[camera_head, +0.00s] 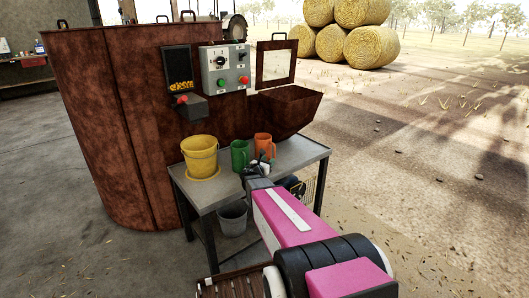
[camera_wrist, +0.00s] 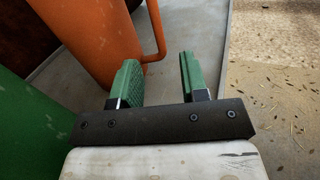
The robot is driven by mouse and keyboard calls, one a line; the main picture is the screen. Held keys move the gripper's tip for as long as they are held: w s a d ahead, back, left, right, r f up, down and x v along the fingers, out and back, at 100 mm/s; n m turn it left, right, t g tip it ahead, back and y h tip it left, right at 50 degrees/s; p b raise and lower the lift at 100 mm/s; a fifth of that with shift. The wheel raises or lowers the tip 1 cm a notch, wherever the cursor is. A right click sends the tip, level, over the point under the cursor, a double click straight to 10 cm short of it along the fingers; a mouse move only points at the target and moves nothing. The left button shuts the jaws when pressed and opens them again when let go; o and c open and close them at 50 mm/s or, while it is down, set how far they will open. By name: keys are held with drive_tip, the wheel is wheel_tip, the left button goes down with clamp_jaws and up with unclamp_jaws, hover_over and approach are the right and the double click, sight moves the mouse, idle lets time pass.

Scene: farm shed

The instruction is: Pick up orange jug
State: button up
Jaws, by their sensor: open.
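The orange jug (camera_head: 262,145) stands upright on the grey metal table, right of the green jug (camera_head: 240,155). My gripper (camera_head: 262,163) is close in front of the orange jug in the head view. In the wrist view my gripper (camera_wrist: 160,82) has its two green-padded fingers apart with nothing between them. The orange jug (camera_wrist: 95,40) fills the upper left there. Its handle (camera_wrist: 156,35) shows just beyond the fingertips, in line with the gap between them. The green jug (camera_wrist: 30,130) is at the left edge. The jug's top is out of the wrist view.
A yellow bucket (camera_head: 199,157) stands at the left of the table (camera_head: 215,190). A rusty machine with a hopper (camera_head: 285,108) rises behind. A grey bucket (camera_head: 233,217) is under the table. The table's edge (camera_wrist: 224,70) runs right of my fingers, with open ground beyond.

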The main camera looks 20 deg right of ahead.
sight(266, 150)
drive_tip(key=x, duration=0.7)
drive_tip(key=shift+w+d+r, duration=0.15)
drive_tip(key=shift+w+r, duration=0.1)
drive_tip(key=shift+w, duration=0.05)
clamp_jaws()
